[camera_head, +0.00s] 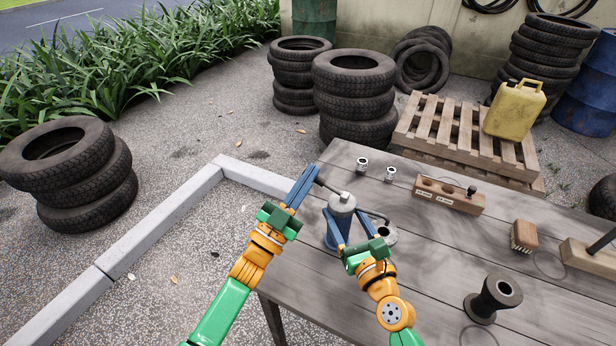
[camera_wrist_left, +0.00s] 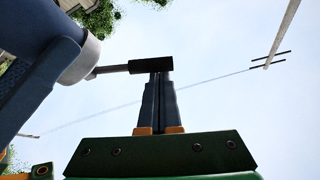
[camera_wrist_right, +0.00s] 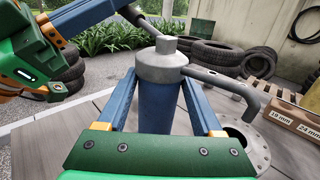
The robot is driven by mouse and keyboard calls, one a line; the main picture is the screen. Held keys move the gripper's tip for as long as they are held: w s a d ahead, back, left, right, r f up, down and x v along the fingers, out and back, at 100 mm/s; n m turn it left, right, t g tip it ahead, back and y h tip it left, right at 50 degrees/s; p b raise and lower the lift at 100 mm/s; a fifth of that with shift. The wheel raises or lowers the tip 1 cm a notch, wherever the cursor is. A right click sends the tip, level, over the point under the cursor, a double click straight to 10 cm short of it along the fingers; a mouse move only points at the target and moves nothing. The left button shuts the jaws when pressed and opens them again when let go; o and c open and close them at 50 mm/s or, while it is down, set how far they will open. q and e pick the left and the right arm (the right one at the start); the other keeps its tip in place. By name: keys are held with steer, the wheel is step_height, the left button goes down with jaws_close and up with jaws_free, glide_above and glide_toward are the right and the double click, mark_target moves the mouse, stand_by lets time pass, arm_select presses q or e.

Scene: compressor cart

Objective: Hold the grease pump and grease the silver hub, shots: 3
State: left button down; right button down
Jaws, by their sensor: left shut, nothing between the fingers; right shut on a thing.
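The grease pump (camera_head: 342,222) has a blue cylinder, a grey cap and a curved grey spout. It stands upright at the table's left edge. My right gripper (camera_wrist_right: 158,85) is shut around its blue body. The silver hub (camera_head: 386,237), a flat round flange, lies on the table right of the pump; it also shows in the right wrist view (camera_wrist_right: 244,148), under the spout's end. My left gripper (camera_head: 309,172) is shut and empty at the pump lever's dark grip (camera_wrist_left: 150,66). Its fingertips meet the grip in the left wrist view; I cannot tell whether they touch.
A dark spool-shaped hub (camera_head: 492,300) stands at the front right. Two small sockets (camera_head: 362,164) (camera_head: 390,174) stand behind the pump. A wooden socket block (camera_head: 448,196), a brush (camera_head: 523,237) and another wooden block (camera_head: 588,258) lie rightward.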

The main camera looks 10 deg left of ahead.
arm_select(q)
steer(key=f+n+y, duration=0.1)
steer(key=n, duration=0.1)
steer(key=f+n+t+y, duration=0.1)
steer(key=n+y, duration=0.1)
steer(key=n, duration=0.1)
steer(key=f+n+t+y, duration=0.1)
steer(key=n+y, duration=0.1)
steer(key=n, duration=0.1)
steer(key=shift+w+a+f, duration=0.1)
steer(key=shift+a+f, duration=0.2)
steer(key=shift+a, duration=0.1)
step_height(320, 180, up, 4)
steer(key=v, duration=0.9)
steer(key=shift+a+f, duration=0.2)
steer(key=shift+a, duration=0.1)
